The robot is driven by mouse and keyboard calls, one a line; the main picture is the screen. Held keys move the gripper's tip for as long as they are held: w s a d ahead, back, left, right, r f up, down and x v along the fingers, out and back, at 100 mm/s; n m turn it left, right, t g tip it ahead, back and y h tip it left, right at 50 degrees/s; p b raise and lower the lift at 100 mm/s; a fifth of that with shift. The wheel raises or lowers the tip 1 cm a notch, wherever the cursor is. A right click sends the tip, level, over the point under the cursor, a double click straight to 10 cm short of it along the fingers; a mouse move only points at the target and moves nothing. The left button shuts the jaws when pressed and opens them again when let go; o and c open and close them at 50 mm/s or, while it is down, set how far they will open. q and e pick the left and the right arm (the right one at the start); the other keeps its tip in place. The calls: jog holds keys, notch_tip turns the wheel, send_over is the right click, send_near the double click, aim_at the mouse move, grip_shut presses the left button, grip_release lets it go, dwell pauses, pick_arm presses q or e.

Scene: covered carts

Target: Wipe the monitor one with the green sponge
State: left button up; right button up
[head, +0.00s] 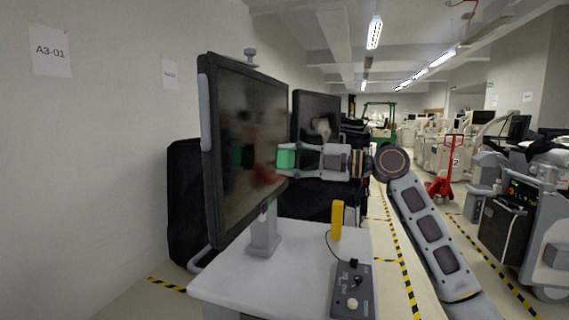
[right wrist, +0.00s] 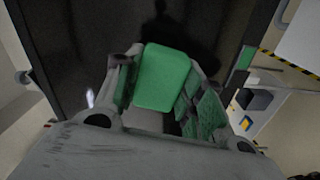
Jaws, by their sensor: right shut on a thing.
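The monitor (head: 245,140) stands upright on a white cart, its dark screen facing right and showing reflections and reddish smudges near its lower right. My right gripper (head: 290,160) comes in from the right and is shut on the green sponge (head: 285,159). The sponge is at the screen's right edge in the head view; I cannot tell whether it touches the glass. In the right wrist view the sponge (right wrist: 162,77) sits between the fingers in front of the dark screen (right wrist: 85,45). My left gripper is not in view.
The white cart top (head: 240,275) carries a yellow block (head: 337,220) and a control box (head: 352,290) with a cable. A second monitor (head: 318,118) stands behind. A wall is close on the left. The aisle on the right is open, with equipment carts (head: 510,220) beyond.

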jog(key=shift+b+v, duration=0.3)
jog(key=shift+v, duration=0.7)
jog(key=shift+d, duration=0.15)
jog(key=shift+b+v, duration=0.6)
jog(key=shift+v, duration=0.5)
jog(key=shift+s+d+f, duration=0.1)
jog(key=shift+s+d, duration=0.15)
jog(key=shift+d, duration=0.35)
